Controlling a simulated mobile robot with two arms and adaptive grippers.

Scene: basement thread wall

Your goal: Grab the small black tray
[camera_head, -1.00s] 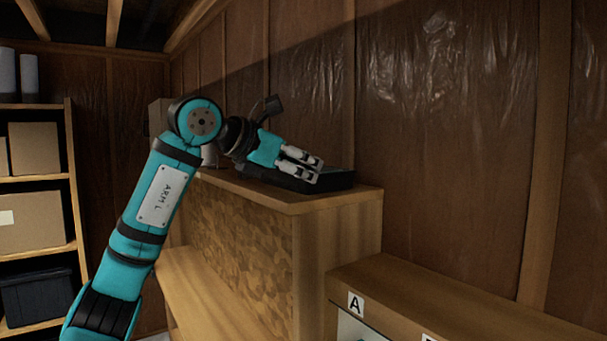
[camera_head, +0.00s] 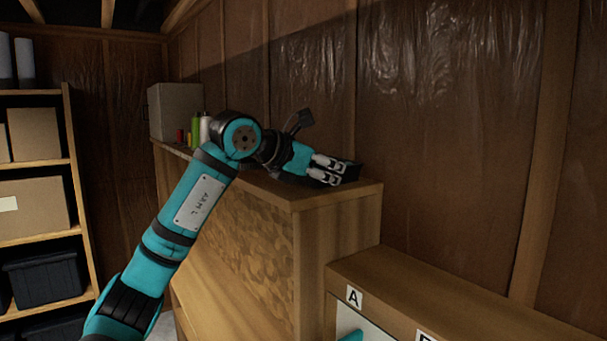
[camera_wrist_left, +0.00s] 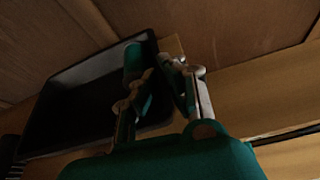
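The small black tray (camera_head: 352,172) lies on top of the wooden cabinet, near its right end, mostly hidden behind my left gripper in the head view. In the left wrist view the tray (camera_wrist_left: 75,110) fills the left side, with its dark floor and raised rim showing. My left gripper (camera_head: 332,170) is at the tray's right end. In the wrist view its fingers (camera_wrist_left: 162,80) look apart, one over the tray and the other outside its right wall. I cannot tell whether they touch the wall. My right gripper is not in view.
The wooden cabinet top (camera_head: 310,196) bears a grey box (camera_head: 177,110) and several coloured spools or bottles (camera_head: 196,130) at its far left. The plastic-covered wall (camera_head: 430,120) stands close behind. A lower cabinet marked A (camera_head: 400,290) is at the right front.

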